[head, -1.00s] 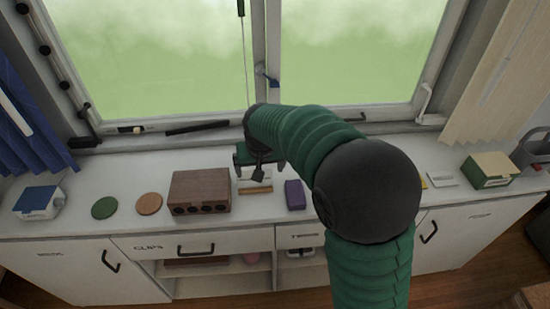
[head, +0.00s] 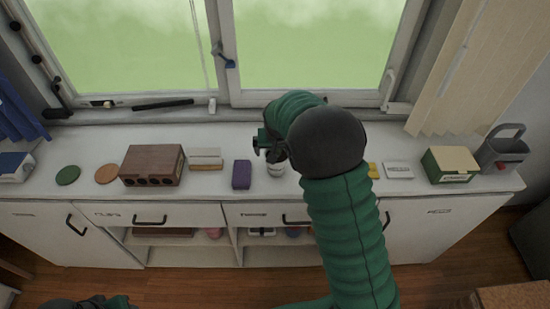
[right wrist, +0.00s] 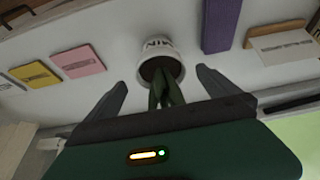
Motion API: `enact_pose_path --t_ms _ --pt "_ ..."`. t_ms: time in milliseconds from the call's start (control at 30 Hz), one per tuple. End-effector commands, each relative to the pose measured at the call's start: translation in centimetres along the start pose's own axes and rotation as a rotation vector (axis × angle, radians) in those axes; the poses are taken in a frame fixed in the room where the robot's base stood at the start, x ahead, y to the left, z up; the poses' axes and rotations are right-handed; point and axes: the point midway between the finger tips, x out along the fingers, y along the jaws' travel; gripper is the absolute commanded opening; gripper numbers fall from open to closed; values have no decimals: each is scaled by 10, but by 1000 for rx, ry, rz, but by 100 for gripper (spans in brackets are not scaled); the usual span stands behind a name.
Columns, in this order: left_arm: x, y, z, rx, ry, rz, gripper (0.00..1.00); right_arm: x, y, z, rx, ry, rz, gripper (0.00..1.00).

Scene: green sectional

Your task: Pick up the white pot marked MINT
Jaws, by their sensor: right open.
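A white pot (right wrist: 165,48) with dark lettering, upside down in the right wrist view, holds dark soil and green leaves. In the head view the pot (head: 276,169) stands on the white counter, right of the purple block, partly hidden by my right gripper. My right gripper (head: 264,144) is above and beside it. In the right wrist view its two fingers (right wrist: 160,82) are spread, with the leaves between them and the pot just beyond the tips; they do not grip it. My left gripper (head: 118,302) shows only partly at the bottom left, its jaws unclear.
A purple block (head: 242,174), a wood-and-white block (head: 206,158) and a brown box with holes (head: 151,165) stand left of the pot. Yellow (right wrist: 35,75) and pink (right wrist: 78,59) cards lie on its other side. A green-and-cream box (head: 450,164) and grey caddy (head: 501,150) stand farther right.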

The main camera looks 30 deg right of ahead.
Motion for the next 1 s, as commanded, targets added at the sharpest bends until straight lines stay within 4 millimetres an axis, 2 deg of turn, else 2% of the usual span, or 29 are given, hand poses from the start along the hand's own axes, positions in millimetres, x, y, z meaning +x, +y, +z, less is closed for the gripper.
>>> enact_pose_path --t_ms 167,300,533,1000 --pt "-11 0 -2 1 0 0 44 27 -4 -4 0 -3 2 100" --pt "-12 0 -2 1 0 0 44 48 -5 -4 1 -1 1 100" --pt "-11 0 -2 1 0 0 44 52 -6 -3 0 -1 0 100" --pt "-11 0 -2 1 0 0 44 52 -6 -3 0 -1 0 38"
